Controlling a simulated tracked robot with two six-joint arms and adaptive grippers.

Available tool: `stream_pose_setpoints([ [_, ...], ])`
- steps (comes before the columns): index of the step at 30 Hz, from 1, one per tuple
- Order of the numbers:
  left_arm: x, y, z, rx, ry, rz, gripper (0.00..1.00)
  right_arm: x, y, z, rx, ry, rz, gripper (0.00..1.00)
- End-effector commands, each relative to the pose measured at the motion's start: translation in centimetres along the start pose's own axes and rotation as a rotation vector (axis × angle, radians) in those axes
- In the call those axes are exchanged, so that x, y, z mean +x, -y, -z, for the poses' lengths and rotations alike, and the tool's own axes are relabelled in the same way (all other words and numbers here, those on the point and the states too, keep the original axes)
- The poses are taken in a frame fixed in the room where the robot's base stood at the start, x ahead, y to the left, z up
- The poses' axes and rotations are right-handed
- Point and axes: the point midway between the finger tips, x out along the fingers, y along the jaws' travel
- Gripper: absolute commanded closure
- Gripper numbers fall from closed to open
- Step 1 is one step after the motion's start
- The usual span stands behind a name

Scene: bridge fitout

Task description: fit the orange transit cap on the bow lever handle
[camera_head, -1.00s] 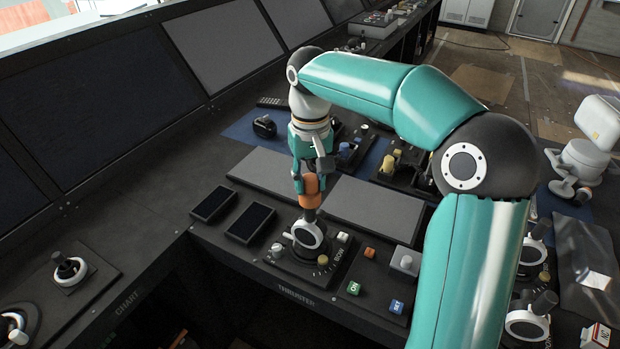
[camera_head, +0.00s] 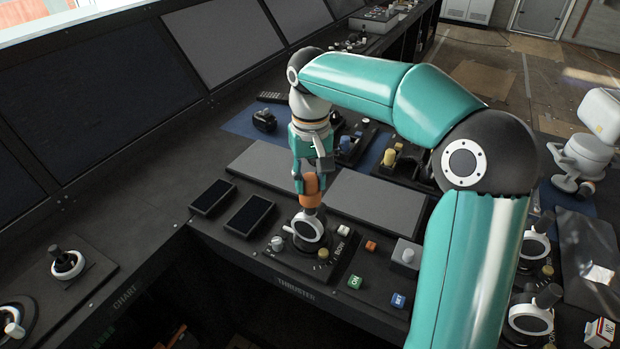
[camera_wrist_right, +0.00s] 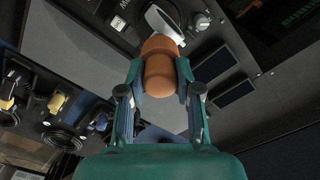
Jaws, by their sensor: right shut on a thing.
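My right gripper (camera_head: 311,172) points down over the console and is shut on the orange transit cap (camera_head: 312,197). The cap also shows in the right wrist view (camera_wrist_right: 160,70), between both fingers (camera_wrist_right: 160,88). The bow lever (camera_head: 308,231) has a white-ringed round hub and stands on the thruster panel, beside the BOW label. The cap is in line with the lever's handle, right above the hub, with a short dark stretch of handle between them. The cap hides the handle's top, so how far it sits over it cannot be told. My left gripper is not in view.
Small knobs and buttons surround the lever, with a green button (camera_head: 355,282) and a blue button (camera_head: 398,299) to the right. Two dark screens (camera_head: 250,215) lie left. Flat grey panels (camera_head: 376,200) lie behind. More levers (camera_head: 530,318) stand at the lower right.

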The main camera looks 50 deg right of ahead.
Motion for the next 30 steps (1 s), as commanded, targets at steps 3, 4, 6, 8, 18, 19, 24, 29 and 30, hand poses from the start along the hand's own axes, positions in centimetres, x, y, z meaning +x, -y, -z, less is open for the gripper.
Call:
stream_pose_setpoints([
  [3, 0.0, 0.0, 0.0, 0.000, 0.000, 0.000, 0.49, 0.0, 0.0, 0.0, 0.000, -0.001, 0.000, 1.00],
  [4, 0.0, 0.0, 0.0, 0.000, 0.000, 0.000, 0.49, 0.0, 0.0, 0.0, 0.000, 0.000, 0.000, 1.00],
  [6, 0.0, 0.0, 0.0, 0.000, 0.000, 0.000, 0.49, 0.0, 0.0, 0.0, 0.000, -0.001, 0.000, 1.00],
  [8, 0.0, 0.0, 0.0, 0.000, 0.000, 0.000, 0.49, 0.0, 0.0, 0.0, 0.000, -0.001, 0.000, 1.00],
  [18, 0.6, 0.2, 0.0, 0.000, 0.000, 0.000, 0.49, 0.9, 0.0, 0.0, 0.000, 0.000, 0.000, 1.00],
  [19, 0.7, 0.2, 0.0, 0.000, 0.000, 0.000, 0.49, 1.0, 0.0, 0.0, 0.000, 0.000, 0.000, 1.00],
  [24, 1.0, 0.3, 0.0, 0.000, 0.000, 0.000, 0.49, 1.5, 0.0, 0.0, 0.001, -0.001, 0.000, 1.00],
  [29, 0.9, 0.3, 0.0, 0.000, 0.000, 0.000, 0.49, 1.5, 0.0, 0.0, 0.000, -0.001, 0.000, 1.00],
  [30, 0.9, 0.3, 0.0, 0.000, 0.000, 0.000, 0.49, 1.5, 0.0, 0.0, 0.000, -0.001, 0.000, 1.00],
])
